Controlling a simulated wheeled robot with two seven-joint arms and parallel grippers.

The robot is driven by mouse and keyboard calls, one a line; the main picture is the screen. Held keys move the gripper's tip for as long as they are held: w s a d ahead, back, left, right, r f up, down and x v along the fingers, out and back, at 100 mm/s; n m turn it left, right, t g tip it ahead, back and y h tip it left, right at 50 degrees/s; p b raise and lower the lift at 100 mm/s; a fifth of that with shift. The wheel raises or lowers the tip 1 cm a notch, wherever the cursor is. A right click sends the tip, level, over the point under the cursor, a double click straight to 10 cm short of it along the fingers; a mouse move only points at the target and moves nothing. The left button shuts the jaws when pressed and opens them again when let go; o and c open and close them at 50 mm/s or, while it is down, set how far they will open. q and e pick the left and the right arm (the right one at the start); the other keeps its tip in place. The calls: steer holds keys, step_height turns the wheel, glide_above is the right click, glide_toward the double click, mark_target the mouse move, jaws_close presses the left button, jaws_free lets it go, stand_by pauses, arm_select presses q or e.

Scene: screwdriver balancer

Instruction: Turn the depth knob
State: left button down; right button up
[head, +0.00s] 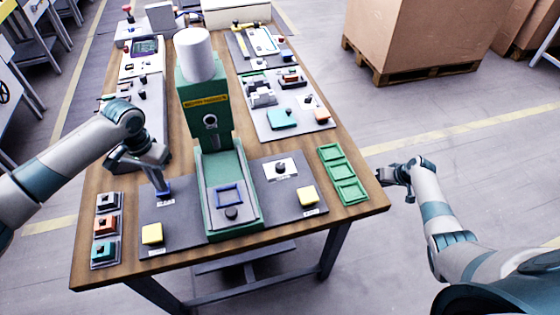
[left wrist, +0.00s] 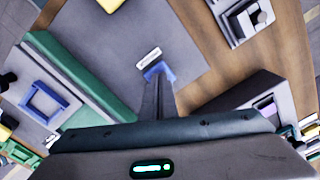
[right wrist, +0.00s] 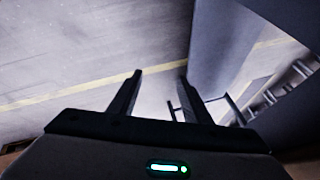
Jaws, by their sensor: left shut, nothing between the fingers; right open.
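A black knob (head: 280,168) sits on a white plate on the grey panel right of the green press (head: 203,95). Another dark knob (head: 231,212) is on the press base, in front of a blue square frame (head: 228,194). I cannot read which label names the depth knob. My left gripper (head: 163,190) is shut and empty, pointing down at a small blue part on the left grey panel. In the left wrist view this blue part (left wrist: 159,70) is at the fingertips, beside a white label (left wrist: 149,57); contact is unclear. My right gripper (head: 384,175) is open and empty, off the table's right edge.
Yellow buttons (head: 152,233) and (head: 306,195) are on the two front panels. Green trays (head: 343,170) lie at the table's right, and coloured blocks in holders (head: 105,224) at its left. More panels with parts lie behind.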

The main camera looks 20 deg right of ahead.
steer(key=w+d+r+t+y, duration=0.1)
steer(key=w+r, duration=0.3)
steer(key=r, duration=0.2)
steer(key=w+d+r+t, duration=0.1)
steer(key=w+r, duration=0.2)
steer(key=r, duration=0.4)
steer(key=w+a+r+n+y, duration=0.1)
steer(key=w+a+r, duration=0.1)
steer(key=a+r, duration=0.2)
steer(key=w+a+r+n+g, duration=0.1)
steer(key=w+a+r, duration=0.1)
steer(key=a+r, duration=0.2)
steer(key=w+a+r+n+g+y, duration=0.1)
steer(key=w+a+r, duration=0.1)
steer(key=a+r, duration=0.2)
steer(key=shift+w+a+r+y, duration=0.1)
steer(key=shift+w+a+y, duration=0.1)
steer(key=shift+a, duration=0.75)
steer(key=shift+w+a+r+y, duration=0.1)
steer(key=shift+w+a, duration=0.1)
steer(key=shift+a, duration=0.75)
steer(key=a+r+n+g, duration=0.1)
steer(key=a+r+g, duration=0.25)
steer(key=a, duration=0.65)
step_height(320, 180, up, 5)
steer(key=n+g+h, duration=0.2)
steer(key=h, duration=0.4)
glide_above(280, 165)
steer(key=shift+s+a, duration=0.15)
steer(key=shift+a, duration=0.15)
